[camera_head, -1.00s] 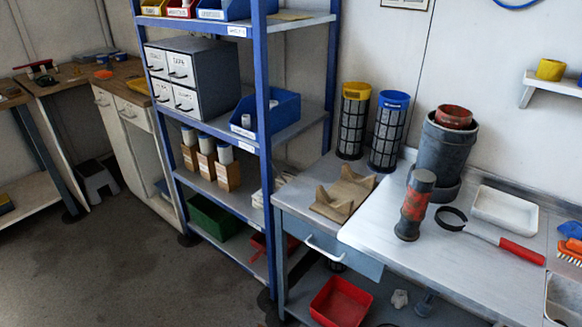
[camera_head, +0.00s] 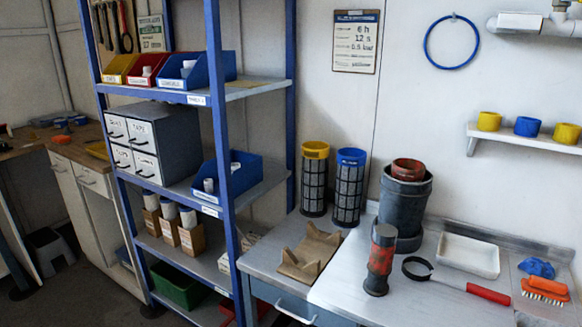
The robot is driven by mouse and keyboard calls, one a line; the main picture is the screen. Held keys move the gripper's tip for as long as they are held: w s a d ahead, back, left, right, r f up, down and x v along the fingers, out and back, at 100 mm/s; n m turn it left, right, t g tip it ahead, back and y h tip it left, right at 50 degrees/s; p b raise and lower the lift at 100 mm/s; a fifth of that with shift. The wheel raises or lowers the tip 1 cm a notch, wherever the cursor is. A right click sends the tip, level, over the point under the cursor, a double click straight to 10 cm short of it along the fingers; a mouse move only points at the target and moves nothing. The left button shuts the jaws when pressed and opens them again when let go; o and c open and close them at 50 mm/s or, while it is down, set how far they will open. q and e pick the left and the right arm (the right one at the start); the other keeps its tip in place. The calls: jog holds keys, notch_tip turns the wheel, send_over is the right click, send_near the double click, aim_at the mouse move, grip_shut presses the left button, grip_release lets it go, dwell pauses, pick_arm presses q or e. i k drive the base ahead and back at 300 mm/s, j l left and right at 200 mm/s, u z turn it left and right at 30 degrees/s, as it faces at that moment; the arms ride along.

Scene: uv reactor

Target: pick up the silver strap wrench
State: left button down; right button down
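A strap wrench (camera_head: 456,280) lies flat on the light bench top at the right. It has a dark strap loop at its left end, a short silver-grey shank, and a red handle pointing right. It lies just right of an upright red and dark grey cylinder and in front of a white tray. Neither of my grippers shows in the head view.
The red and grey cylinder (camera_head: 381,260), the large grey canister (camera_head: 404,208), the white tray (camera_head: 468,256) and an orange brush (camera_head: 545,290) surround the wrench. A brown cradle (camera_head: 309,252) and two caged filters stand left. A blue-framed shelf (camera_head: 222,150) stands further left.

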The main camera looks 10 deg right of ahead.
aim_at(503, 299)
jog(key=z, duration=1.35)
